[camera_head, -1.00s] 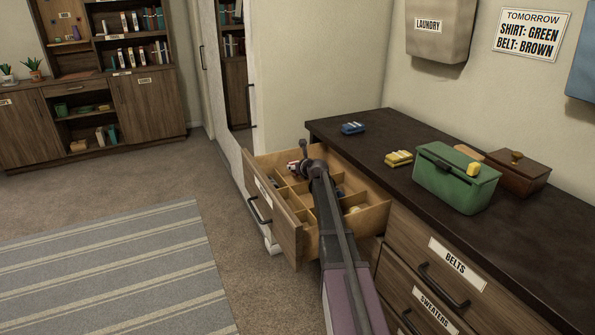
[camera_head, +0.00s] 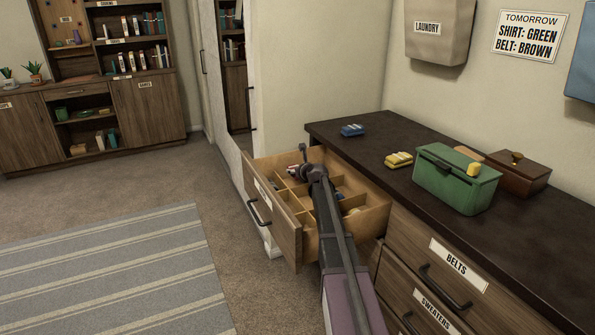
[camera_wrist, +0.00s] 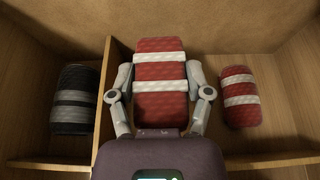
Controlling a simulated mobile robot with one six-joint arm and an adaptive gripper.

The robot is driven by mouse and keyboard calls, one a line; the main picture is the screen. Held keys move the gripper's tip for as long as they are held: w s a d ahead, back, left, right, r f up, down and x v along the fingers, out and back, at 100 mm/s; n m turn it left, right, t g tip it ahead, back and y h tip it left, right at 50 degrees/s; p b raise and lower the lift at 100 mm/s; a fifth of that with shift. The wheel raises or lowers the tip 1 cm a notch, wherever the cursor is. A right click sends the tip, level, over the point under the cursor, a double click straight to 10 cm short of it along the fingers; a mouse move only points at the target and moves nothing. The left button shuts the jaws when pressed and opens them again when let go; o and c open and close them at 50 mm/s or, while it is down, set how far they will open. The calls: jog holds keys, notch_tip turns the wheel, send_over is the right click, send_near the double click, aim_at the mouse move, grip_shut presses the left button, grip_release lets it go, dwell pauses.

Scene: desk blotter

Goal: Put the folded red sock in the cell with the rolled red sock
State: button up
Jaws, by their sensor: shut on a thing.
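My gripper (camera_wrist: 160,78) is shut on the folded red sock (camera_wrist: 160,105), red with white bands, its fingers on both sides. In the wrist view the sock is upright in the picture, over the cell right of a wooden divider (camera_wrist: 107,85). The rolled red sock (camera_wrist: 239,97), also white-banded, lies in that same cell, to the right and apart from the held sock. I cannot tell whether the held sock touches the cell floor. In the head view my gripper (camera_head: 297,170) is at the far-left part of the open drawer (camera_head: 366,220), and my arm hides several cells.
A black and grey rolled sock (camera_wrist: 74,100) lies in the cell left of the divider. On the dresser top are a blue bundle (camera_head: 353,130), a yellow bundle (camera_head: 398,159), a green box (camera_head: 450,185) and a brown wooden box (camera_head: 525,174).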

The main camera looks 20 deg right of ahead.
jog(key=o, duration=0.9)
jog(key=shift+s+f, duration=0.15)
jog(key=shift+s, duration=0.05)
jog(key=shift+o, duration=0.2)
jog(key=shift+s, duration=0.1)
jog(key=shift+p, duration=0.35)
jog(key=shift+r+p, duration=0.3)
jog(key=shift+r, duration=0.15)
jog(key=p+v, duration=0.4)
jog(key=v, duration=0.7)
jog(key=shift+s+r+p, duration=0.2)
jog(key=shift+r+p, duration=0.05)
jog(key=shift+p, duration=0.15)
jog(key=shift+d, duration=0.1)
